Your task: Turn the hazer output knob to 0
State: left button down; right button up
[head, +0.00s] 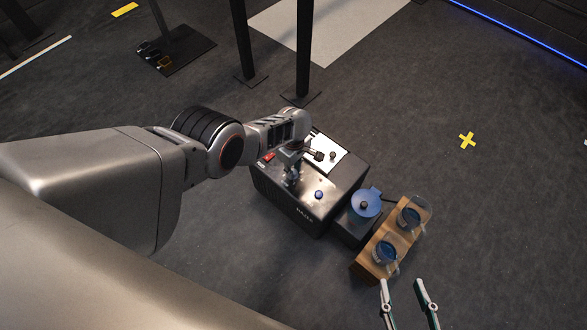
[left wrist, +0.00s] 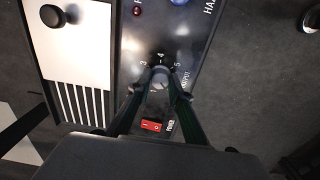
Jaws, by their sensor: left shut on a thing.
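The hazer is a dark box (head: 335,208) with a control panel on top, near the middle of the head view. In the left wrist view, its output knob (left wrist: 160,76) sits on a dial with the numbers 3, 4 and 5 readable around it. My left gripper (left wrist: 160,88) has its fingers closed on either side of the knob. In the head view my left gripper (head: 292,172) is over the panel and hides the knob. I cannot read the knob's exact setting. My right gripper (head: 408,287) is open and empty at the bottom right of the head view.
A red power switch (left wrist: 151,126) and a blue button (head: 319,194) are on the panel. A white striped plate with a black knob (left wrist: 53,16) lies beside it. A blue-lidded pot (head: 366,203) and a wooden block (head: 375,262) with glass cups stand to the right.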

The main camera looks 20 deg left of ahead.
dwell(0.5)
pick_arm(q)
jog(key=c, duration=1.9)
grip_release()
jog(key=shift+o, duration=0.4)
